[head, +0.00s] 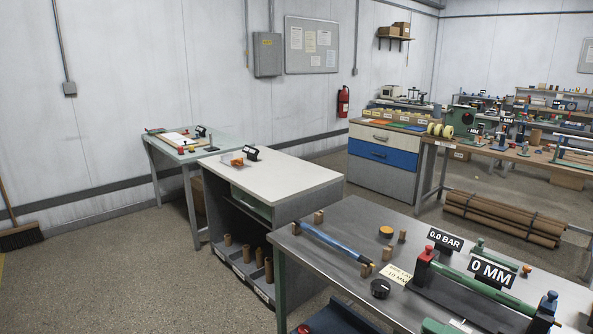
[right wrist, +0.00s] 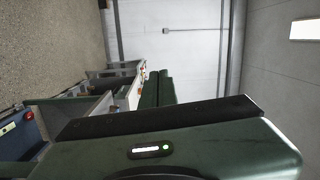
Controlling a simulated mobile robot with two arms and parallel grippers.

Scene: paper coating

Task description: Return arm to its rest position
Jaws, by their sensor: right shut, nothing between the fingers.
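My right gripper (right wrist: 158,88) shows in the right wrist view. Its two dark green fingers lie side by side, shut, with nothing held between them. The green housing with a small lit display fills the lower part of that view. In the head view only a green piece at the bottom edge shows, and I cannot tell whether it is part of my arm. My left gripper is in neither view.
The grey metal bench (head: 345,277) at front right bears a blue bar (head: 335,243), a coating machine with a green roller (head: 470,279), and "0 MM" (head: 490,272) and "0.0 BAR" (head: 444,239) signs. A white-topped cabinet (head: 283,176) stands behind. The floor at left (head: 100,275) is clear.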

